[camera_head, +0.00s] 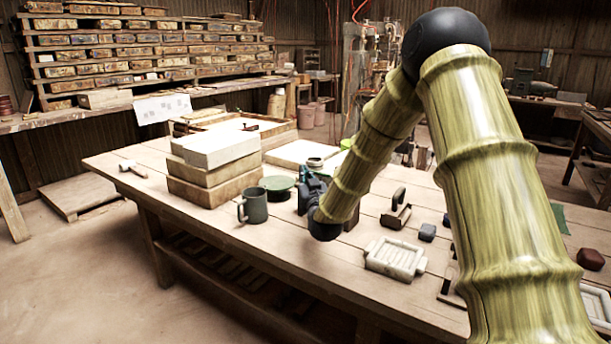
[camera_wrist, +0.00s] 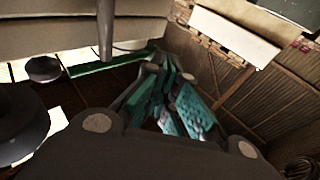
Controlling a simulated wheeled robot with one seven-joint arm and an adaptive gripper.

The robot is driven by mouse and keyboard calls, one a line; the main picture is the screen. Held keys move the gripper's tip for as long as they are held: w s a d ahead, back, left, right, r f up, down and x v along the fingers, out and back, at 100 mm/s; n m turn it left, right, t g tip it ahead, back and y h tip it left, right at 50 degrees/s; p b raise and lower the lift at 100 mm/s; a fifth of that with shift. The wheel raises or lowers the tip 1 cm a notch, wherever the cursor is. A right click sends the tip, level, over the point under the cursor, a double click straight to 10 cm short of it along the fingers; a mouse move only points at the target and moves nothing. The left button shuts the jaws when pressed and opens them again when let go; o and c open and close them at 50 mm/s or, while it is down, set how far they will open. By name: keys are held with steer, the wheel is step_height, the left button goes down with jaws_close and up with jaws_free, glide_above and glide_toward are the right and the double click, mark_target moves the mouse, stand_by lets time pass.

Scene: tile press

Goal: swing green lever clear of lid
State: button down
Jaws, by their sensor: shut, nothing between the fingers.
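My gripper (camera_head: 313,186) is low over the workbench, just right of a dark green round piece (camera_head: 278,186), which looks like a lid. In the wrist view, the gripper's teal fingers (camera_wrist: 172,98) are together with nothing between them. A thin green bar (camera_wrist: 108,61) lies beyond the fingers at upper left; it may be the lever or an edge of the round piece, I cannot tell which. A grey rod (camera_wrist: 105,28) hangs in front of pale slabs there. My arm and gripper hide part of the bench, and contact with the lever cannot be made out.
A dark green mug (camera_head: 253,205) stands near the bench's (camera_head: 190,209) front edge. Stacked pale boxes (camera_head: 214,167) stand behind it. A pale tray-like mould (camera_head: 395,258) and a handled block (camera_head: 396,210) lie right of my gripper. A hammer (camera_head: 133,168) lies at the left end.

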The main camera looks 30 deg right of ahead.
steer(key=a+v, duration=0.2)
steer(key=v, duration=1)
steer(key=shift+w+a, duration=0.25)
steer(key=shift+a, duration=0.15)
